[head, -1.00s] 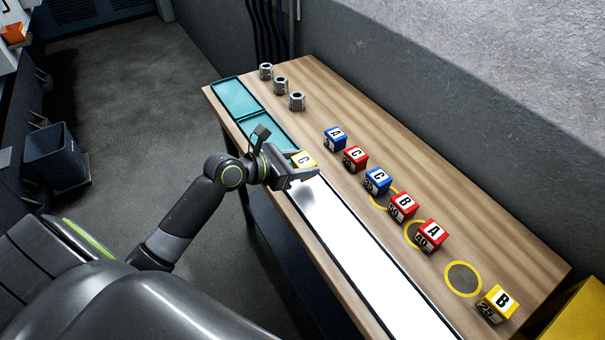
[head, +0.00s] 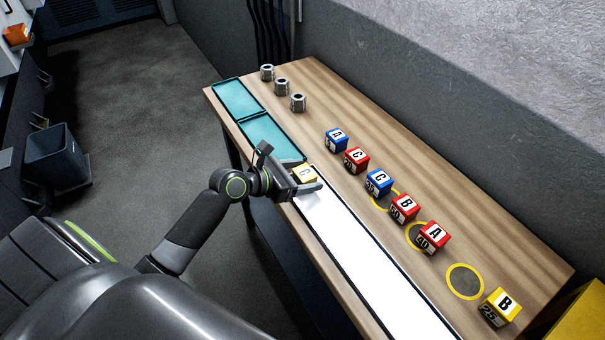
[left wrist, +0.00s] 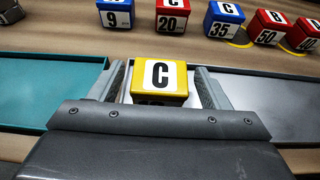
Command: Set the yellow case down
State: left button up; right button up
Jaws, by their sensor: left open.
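The yellow case (head: 304,174), marked C on top, sits at the far end of the white strip (head: 372,270), near the teal tray. In the left wrist view the yellow case (left wrist: 160,82) stands upright between the two fingers of my left gripper (left wrist: 162,90). My left gripper (head: 308,180) is open around it, with small gaps visible beside the case. The case's underside is hidden, but it appears to rest on the white strip. My right gripper is not in view.
A teal tray (head: 262,116) with two compartments lies at the left edge. A row of blue and red cases (head: 378,182) stands behind the strip, and a yellow case B (head: 499,306) at the right end. Yellow rings (head: 464,281) mark the table. Metal nuts (head: 282,84) stand at the back.

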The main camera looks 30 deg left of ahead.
pick_arm(q)
jog(key=shift+r, duration=0.1)
jog(key=shift+s+a+r, duration=0.15)
jog(key=shift+s+a, duration=0.05)
jog(key=shift+s, duration=0.05)
jog(key=v, duration=1.1)
jog(key=shift+s+p, duration=0.15)
jog(key=shift+p, duration=0.15)
jog(key=shift+a, duration=0.2)
